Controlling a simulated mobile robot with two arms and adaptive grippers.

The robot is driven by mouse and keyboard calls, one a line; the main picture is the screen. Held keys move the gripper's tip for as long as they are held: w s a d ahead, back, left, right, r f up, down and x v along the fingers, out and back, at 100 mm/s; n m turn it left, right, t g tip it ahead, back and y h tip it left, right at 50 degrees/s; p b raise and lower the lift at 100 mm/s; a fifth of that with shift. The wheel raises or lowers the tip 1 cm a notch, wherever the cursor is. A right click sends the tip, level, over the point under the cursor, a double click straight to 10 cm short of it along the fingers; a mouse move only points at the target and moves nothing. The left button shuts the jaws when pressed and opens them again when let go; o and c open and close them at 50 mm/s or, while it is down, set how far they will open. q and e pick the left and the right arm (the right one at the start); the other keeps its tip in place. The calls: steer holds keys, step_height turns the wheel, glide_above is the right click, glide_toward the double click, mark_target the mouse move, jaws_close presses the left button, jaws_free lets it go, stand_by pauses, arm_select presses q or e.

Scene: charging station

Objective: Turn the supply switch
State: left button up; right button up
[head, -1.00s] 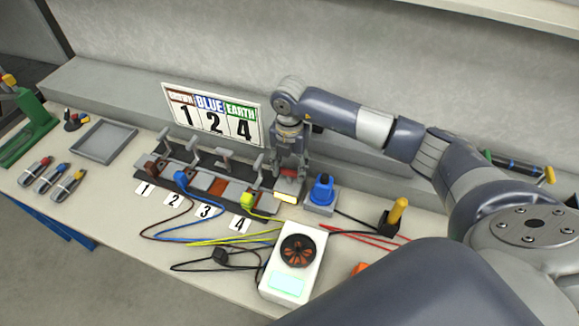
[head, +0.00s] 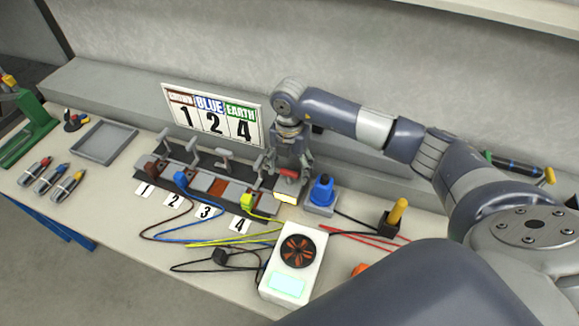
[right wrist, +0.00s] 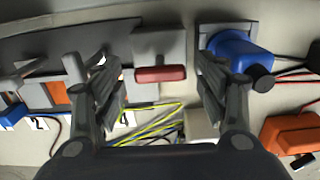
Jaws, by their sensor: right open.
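A grey switch block (right wrist: 158,45) with a red handle (right wrist: 160,74) stands at the right end of the row of terminals. The red handle also shows in the head view (head: 289,173), with a pale lit panel (head: 285,198) below it. My right gripper (right wrist: 158,82) is open, its fingers on either side of the red handle with a gap on both sides. In the head view, my right gripper (head: 290,168) points down at the switch block and hides part of it. My left gripper is not in view.
A blue knob on a grey base (head: 322,194) stands close right of the switch. Numbered terminals with levers and brown, blue and green plugs run left.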

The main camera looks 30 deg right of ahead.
mark_target(290, 171)
step_height(290, 171, up, 12)
stand_by(0.4)
steer(key=shift+f, duration=0.1)
stand_by(0.4)
